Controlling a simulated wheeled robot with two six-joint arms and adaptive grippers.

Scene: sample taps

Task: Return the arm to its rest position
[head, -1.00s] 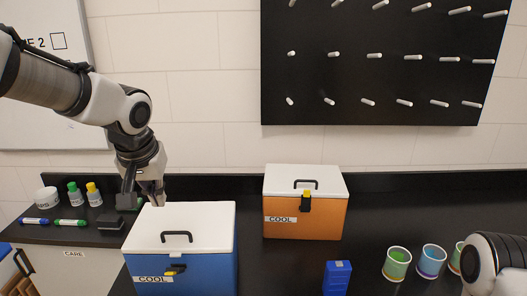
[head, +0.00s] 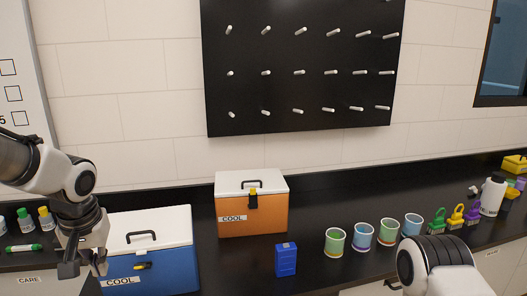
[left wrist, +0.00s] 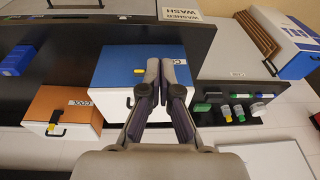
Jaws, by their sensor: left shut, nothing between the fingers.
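My left gripper (head: 84,268) hangs at the lower left of the head view, in front of the left side of the blue cooler (head: 166,262). Its fingers are together and hold nothing. In the left wrist view the shut fingers (left wrist: 166,68) show in front of the blue cooler (left wrist: 112,70), which has a white lid and a yellow latch. My right arm (head: 440,262) shows only in part at the lower right of the head view; its gripper is outside the picture.
An orange cooler (head: 252,214) stands at the back of the dark counter. A blue box (head: 286,260) and several striped cups (head: 362,236) stand to its right. Coloured brushes (head: 455,217) and a white bottle (head: 492,195) are further right. A pegboard (head: 300,75) hangs above.

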